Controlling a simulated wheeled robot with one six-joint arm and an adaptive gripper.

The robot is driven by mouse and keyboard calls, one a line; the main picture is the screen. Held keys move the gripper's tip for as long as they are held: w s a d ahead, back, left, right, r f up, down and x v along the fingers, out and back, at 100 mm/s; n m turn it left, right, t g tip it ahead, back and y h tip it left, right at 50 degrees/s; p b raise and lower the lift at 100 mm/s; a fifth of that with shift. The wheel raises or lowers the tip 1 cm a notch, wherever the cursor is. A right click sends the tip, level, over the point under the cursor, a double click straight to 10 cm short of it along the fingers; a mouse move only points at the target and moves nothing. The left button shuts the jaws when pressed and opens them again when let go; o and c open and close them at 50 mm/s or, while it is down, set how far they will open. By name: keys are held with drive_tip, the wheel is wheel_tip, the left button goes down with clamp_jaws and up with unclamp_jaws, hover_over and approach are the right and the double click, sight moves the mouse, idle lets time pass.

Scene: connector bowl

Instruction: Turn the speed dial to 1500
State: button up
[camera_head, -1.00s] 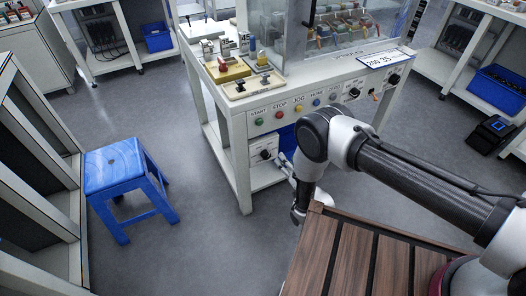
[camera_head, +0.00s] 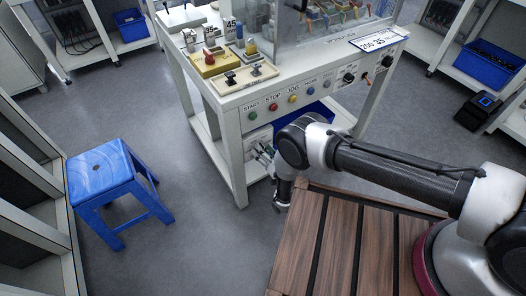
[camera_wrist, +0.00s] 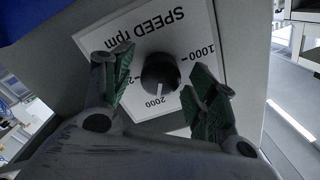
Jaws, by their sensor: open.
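The speed dial (camera_wrist: 160,73) is a round black knob on a white plate (camera_wrist: 150,35) marked "SPEED rpm", which appears upside down in the wrist view. Its white pointer line points down in the picture, toward the "2000" label. A "1000" label shows at the right, and another label at the left is partly covered by a finger. My gripper (camera_wrist: 163,72) is open, with its green-padded fingers on either side of the dial and gaps showing between them and the knob. In the head view my gripper (camera_head: 264,153) is at the panel under the bench and hides the dial.
The bench (camera_head: 232,125) carries a front row of coloured buttons above the panel. A blue stool (camera_head: 100,172) stands on the floor to the left. My arm passes above a wooden slatted top (camera_head: 335,240).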

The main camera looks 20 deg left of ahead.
drive_tip(key=shift+w+a, duration=0.1)
drive_tip(key=c, duration=1)
drive_tip(key=shift+c, duration=0.2)
drive_tip(key=shift+n, duration=0.3)
drive_tip(key=n, duration=1)
drive_tip(key=shift+n+h, duration=0.3)
drive_tip(key=shift+n, duration=0.1)
drive_tip(key=o, duration=1)
